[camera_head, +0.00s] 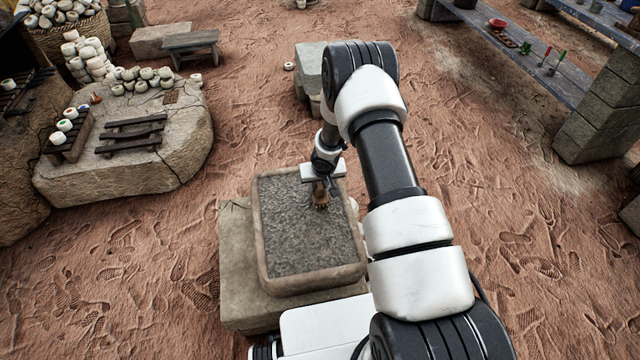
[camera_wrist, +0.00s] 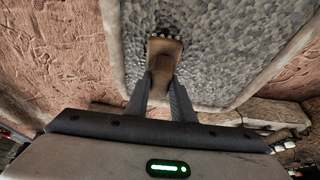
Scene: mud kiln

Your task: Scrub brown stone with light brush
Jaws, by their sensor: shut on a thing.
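My gripper (camera_wrist: 164,84) is shut on a small brown brush (camera_wrist: 165,52), whose dark bristled end points away from the fingers. In the head view the brush (camera_head: 320,198) shows below my gripper (camera_head: 319,180), over the grey pebbly bed of a shallow tray (camera_head: 262,235) with a tan stone rim. I cannot tell whether the bristles touch the bed. I cannot make out a separate brown stone; my gripper and the brush hide part of the bed.
The tray rests on a stone block (camera_head: 235,275). At left, a big flat rock (camera_head: 110,180) holds small racks and pots. At right, a long bench (camera_head: 530,60) carries a red bowl (camera_head: 497,24) and small tools. Bare earth lies between.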

